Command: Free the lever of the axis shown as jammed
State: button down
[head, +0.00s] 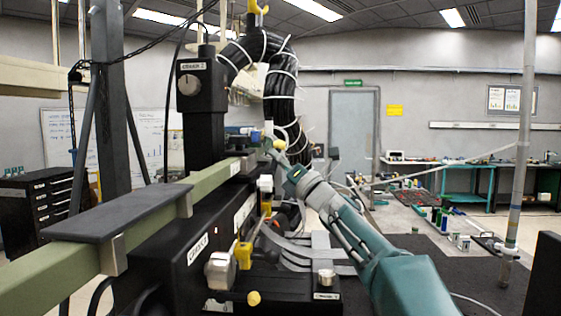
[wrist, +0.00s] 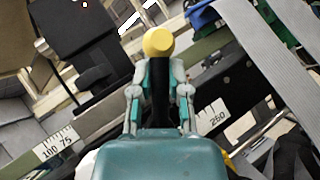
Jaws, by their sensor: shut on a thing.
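In the wrist view my gripper (wrist: 159,90) has its two fingers closed on either side of a black lever (wrist: 160,76) with a yellow round knob (wrist: 158,42). The knob stands out beyond the fingertips. In the head view my gripper (head: 272,150) reaches in beside the green rail, and the held lever is too small there to make out. A yellow lever (head: 243,254) sits on the lower black axis block, and a yellow knob (head: 254,298) shows below it. No jam indication can be read.
A green rail (head: 150,232) with a dark pad on top crosses the left front. A black upright axis housing (head: 203,105) and a thick cable bundle (head: 281,85) stand behind the gripper. A scale plate (wrist: 57,143) lies near the lever. Benches stand far right.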

jog(key=n+g+y, duration=0.1)
jog(key=n+g, duration=0.1)
jog(key=n, duration=0.1)
jog(key=s+n+g+y, duration=0.1)
jog(key=n+g+y, duration=0.1)
jog(key=n, duration=0.1)
jog(key=n+g+y, duration=0.2)
jog(key=n, duration=0.2)
jog(key=shift+s+a+f+g, duration=0.1)
jog(key=shift+s+a+g, duration=0.15)
jog(key=shift+s+g, duration=0.15)
jog(key=shift+n+y, duration=0.3)
jog(key=shift+n, duration=0.1)
jog(key=c, duration=0.6)
grip_release()
jog(key=shift+a, duration=0.15)
jog(key=shift+a+g, duration=0.15)
jog(key=shift+g, duration=0.25)
jog(key=v, duration=1.2)
